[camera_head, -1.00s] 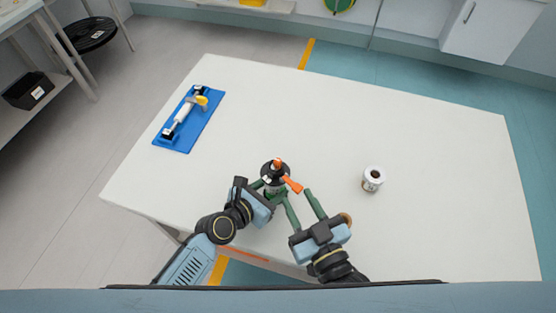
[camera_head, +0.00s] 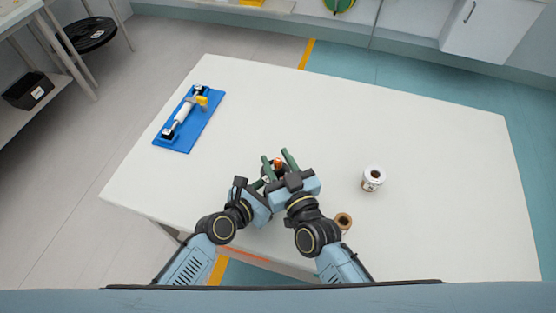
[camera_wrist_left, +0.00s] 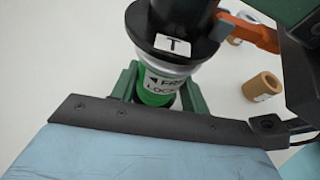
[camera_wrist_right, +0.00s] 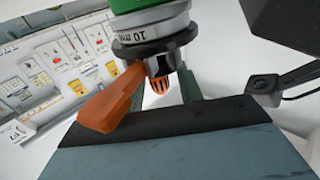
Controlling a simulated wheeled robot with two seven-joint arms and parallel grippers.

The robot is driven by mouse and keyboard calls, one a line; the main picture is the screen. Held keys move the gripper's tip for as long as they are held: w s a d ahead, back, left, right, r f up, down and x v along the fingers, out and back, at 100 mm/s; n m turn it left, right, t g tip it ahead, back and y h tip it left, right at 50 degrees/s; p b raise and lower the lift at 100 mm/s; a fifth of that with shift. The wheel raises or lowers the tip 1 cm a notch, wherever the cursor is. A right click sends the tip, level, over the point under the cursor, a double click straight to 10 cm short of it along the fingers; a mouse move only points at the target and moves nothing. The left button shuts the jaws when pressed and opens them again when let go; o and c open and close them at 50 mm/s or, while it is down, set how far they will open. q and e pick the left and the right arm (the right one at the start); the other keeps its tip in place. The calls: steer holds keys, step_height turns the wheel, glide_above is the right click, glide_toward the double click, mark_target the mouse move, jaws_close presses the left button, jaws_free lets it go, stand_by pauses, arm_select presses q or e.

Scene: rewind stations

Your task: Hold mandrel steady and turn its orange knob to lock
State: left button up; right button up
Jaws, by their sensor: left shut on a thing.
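My left gripper (camera_wrist_left: 160,100) is shut on this lower body. The orange knob (camera_head: 278,163) shows between the fingers of my right gripper (camera_head: 277,156). In the right wrist view the knob's orange lever (camera_wrist_right: 110,102) lies in front of the fingers, one finger largely hidden. The right fingers look apart, with no clear grip on the knob.
A white roll (camera_head: 373,178) stands right of the grippers on the white table (camera_head: 430,140). A brown core (camera_head: 344,221) is beside my right arm, near the front edge. A blue mat (camera_head: 205,121) with a fixture lies at the far left. The table's middle is clear.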

steer(key=shift+c, duration=0.3)
jaws_close()
steer(key=shift+y, duration=0.3)
steer(key=shift+w+n+g+y, duration=0.1)
steer(key=shift+n+g+y, duration=0.7)
steer(key=shift+n+y, duration=0.3)
steer(key=shift+n+g+y, duration=0.6)
steer(key=shift+y, duration=0.3)
